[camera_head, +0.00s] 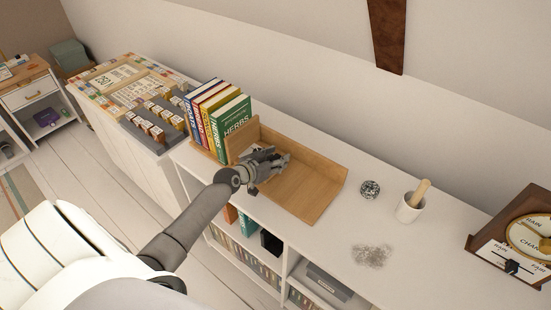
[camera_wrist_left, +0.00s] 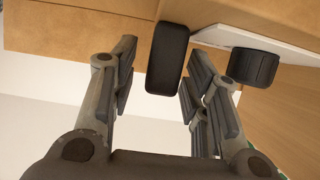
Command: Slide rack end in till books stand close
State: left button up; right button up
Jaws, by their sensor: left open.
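A wooden book rack (camera_head: 305,190) lies on the white cabinet top. Several books (camera_head: 217,113) stand at its left end, slightly tilted; the nearest to the gripper is a green one marked HERBS. An upright wooden rack end (camera_head: 246,137) is right of the books; whether it touches them is unclear. My left gripper (camera_head: 272,164) is over the rack, just right of that end. In the left wrist view, its open fingers (camera_wrist_left: 160,78) are either side of a dark rounded knob (camera_wrist_left: 167,58); contact cannot be told. My right gripper is out of view.
A dark knob (camera_wrist_left: 254,67) by a white plate shows in the wrist view. Right of the rack are a patterned ball (camera_head: 370,189), a white mortar with pestle (camera_head: 408,209) and a clear heap (camera_head: 371,255). A wall stands behind.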

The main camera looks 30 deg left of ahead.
pick_arm(q)
grip_shut()
jog(key=a+b, duration=0.3)
jog(key=shift+w+a+f, duration=0.1)
jog(key=shift+a+f, duration=0.1)
jog(key=shift+a+r+b, duration=0.2)
jog(key=shift+a+b, duration=0.35)
jog(key=shift+a, duration=0.05)
grip_release()
